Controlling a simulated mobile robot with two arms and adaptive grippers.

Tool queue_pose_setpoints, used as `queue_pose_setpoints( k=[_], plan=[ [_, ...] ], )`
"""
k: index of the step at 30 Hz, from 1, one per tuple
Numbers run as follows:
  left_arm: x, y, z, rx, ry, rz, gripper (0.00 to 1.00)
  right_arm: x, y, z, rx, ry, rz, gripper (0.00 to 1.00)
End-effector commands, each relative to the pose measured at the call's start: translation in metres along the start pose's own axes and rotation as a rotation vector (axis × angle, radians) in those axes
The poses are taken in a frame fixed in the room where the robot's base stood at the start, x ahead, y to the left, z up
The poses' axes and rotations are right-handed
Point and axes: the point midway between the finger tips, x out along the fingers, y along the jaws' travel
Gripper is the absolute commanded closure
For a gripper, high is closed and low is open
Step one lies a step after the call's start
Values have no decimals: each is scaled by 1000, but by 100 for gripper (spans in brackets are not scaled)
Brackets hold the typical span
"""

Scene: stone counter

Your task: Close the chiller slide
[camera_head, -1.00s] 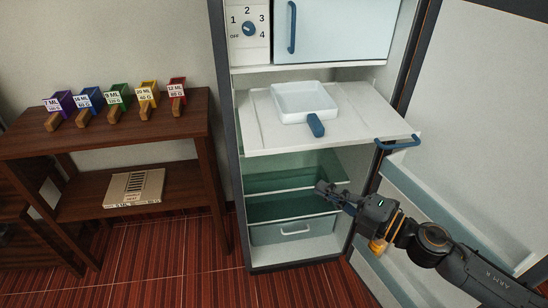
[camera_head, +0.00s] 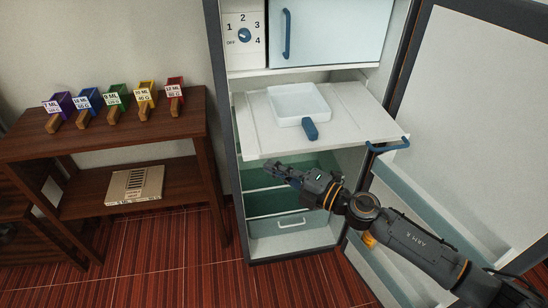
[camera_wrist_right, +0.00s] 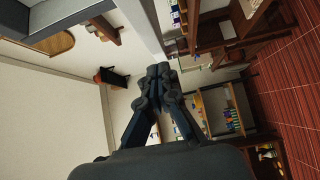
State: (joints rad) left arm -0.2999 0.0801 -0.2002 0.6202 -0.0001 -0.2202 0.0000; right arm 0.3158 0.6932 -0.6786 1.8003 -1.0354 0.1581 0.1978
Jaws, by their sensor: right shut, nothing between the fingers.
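The chiller slide (camera_head: 350,119) is a white shelf pulled out of the open fridge, with a blue handle (camera_head: 389,145) at its front right corner. A white square tray (camera_head: 299,104) with a blue grip lies on the slide. My right gripper (camera_head: 280,168) is shut and empty. In the head view it appears just below the slide's front edge, left of the handle and apart from it. The right wrist view shows its fingers (camera_wrist_right: 160,75) closed together, with no part of the slide identifiable there. My left gripper is not in view.
The fridge door (camera_head: 475,130) stands open at the right, with shelves on its inside. Green bins and a lower drawer (camera_head: 293,224) are below the slide. A wooden shelf (camera_head: 180,144) with several coloured scoops stands at the left. Open red floor lies in front.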

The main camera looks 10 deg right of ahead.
Motion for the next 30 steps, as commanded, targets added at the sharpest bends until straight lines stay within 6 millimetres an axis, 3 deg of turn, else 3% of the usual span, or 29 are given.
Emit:
queue_pose_setpoints(
  k=[6,23,30],
  plan=[
    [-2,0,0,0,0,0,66,12,0,12,1,1,1,100],
    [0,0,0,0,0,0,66,17,0,18,0,0,2,100],
    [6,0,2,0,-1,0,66,40,0,40,-2,-1,4,100]
  ],
)
